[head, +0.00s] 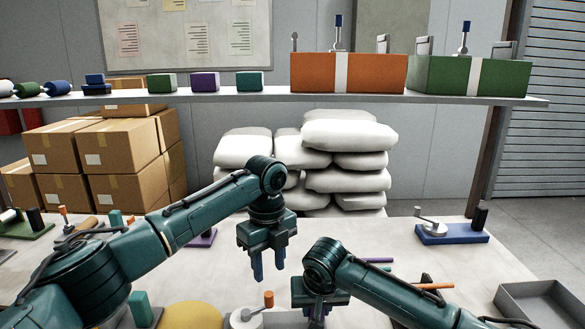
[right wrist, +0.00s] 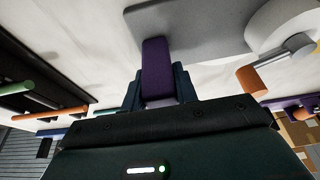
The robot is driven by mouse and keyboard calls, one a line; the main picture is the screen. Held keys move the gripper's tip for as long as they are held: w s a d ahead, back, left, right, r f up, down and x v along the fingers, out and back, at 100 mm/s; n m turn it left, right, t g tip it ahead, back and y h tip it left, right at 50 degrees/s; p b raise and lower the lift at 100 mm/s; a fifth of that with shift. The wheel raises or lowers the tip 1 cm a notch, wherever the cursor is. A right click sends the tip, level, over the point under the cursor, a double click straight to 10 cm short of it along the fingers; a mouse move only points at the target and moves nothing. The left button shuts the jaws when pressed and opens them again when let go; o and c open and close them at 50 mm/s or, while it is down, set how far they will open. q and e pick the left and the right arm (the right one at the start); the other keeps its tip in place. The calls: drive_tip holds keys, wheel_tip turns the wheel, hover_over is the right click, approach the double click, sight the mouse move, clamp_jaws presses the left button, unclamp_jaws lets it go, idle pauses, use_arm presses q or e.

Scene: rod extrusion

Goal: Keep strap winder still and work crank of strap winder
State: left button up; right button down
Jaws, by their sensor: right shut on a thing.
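The strap winder's white drum (head: 243,320) and its crank with an orange knob (head: 268,299) show at the front of the table in the head view. In the right wrist view I see the winder's grey base (right wrist: 200,28), the white drum (right wrist: 283,28), the orange knob (right wrist: 252,80) and a purple grip post (right wrist: 157,65). My right gripper (right wrist: 158,85) is shut on the purple post; in the head view this gripper (head: 316,310) is partly hidden by its arm. My left gripper (head: 269,272) is open and empty, fingers down, above and behind the orange knob.
A second winder with a blue base (head: 452,235) stands at the right, and one with a green base (head: 28,230) at the left. A grey tray (head: 510,305) is at the right front. A green block (head: 140,308) and a yellow disc (head: 192,316) lie left of the winder.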

sight(267, 292)
use_arm(q)
drive_tip(key=shift+f, duration=4.25)
drive_tip(key=shift+c, duration=0.3)
clamp_jaws()
drive_tip(key=shift+w+a, duration=0.1)
drive_tip(key=shift+w+a+n, duration=0.2)
drive_tip(key=shift+w+n, duration=0.15)
drive_tip(key=shift+n, duration=0.65)
drive_tip(key=shift+w+a+n, duration=0.35)
drive_tip(key=shift+w+n, duration=0.05)
drive_tip(key=shift+n, duration=0.6)
